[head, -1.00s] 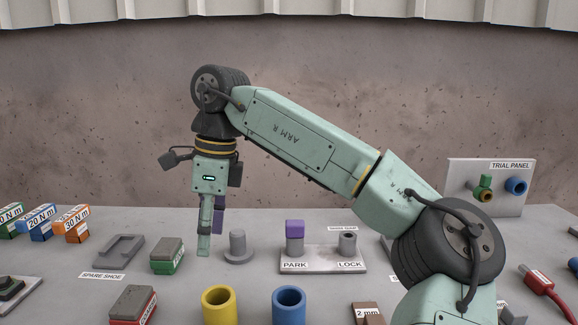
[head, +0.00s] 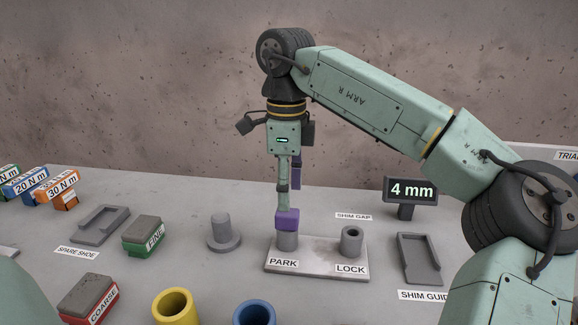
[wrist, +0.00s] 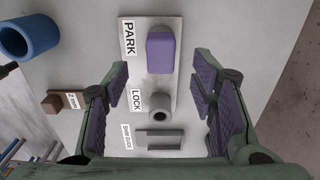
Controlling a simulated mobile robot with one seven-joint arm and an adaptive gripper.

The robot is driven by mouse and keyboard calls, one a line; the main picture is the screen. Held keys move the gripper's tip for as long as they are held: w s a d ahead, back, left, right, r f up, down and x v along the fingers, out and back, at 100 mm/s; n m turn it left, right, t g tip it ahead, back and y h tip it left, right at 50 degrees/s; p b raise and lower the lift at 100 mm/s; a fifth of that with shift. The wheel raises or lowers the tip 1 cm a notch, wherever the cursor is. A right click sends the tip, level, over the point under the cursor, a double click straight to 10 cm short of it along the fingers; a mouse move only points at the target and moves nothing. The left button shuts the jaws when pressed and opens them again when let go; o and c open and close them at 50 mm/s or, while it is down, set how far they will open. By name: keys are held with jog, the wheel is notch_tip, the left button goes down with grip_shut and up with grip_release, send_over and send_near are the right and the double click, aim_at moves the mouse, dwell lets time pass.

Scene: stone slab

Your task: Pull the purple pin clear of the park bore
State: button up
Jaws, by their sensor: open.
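The purple pin (head: 288,219) stands upright in the grey park bore (head: 287,241) on a light plate (head: 318,266). The lock bore (head: 352,240) at the plate's right is empty. In the wrist view the purple pin head (wrist: 160,51) lies ahead of the fingers, and the lock bore (wrist: 160,110) is below it. My gripper (head: 289,196) points down above the pin in the head view. In the wrist view my gripper (wrist: 163,83) has its purple-padded fingers spread wide, with nothing between them. In the head view a finger overlaps the pin's top; I cannot tell whether they touch.
A grey flanged post (head: 222,232) stands left of the plate, with a green FINE block (head: 148,236) beyond it. The shim guide (head: 419,258) and a 4 mm display (head: 411,191) are to the right. Yellow (head: 175,305) and blue (head: 256,314) tubes stand in front.

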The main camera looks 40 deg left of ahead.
aim_at(287, 228)
notch_tip(287, 228, down, 6)
dwell(0.4)
grip_shut()
dwell(0.6)
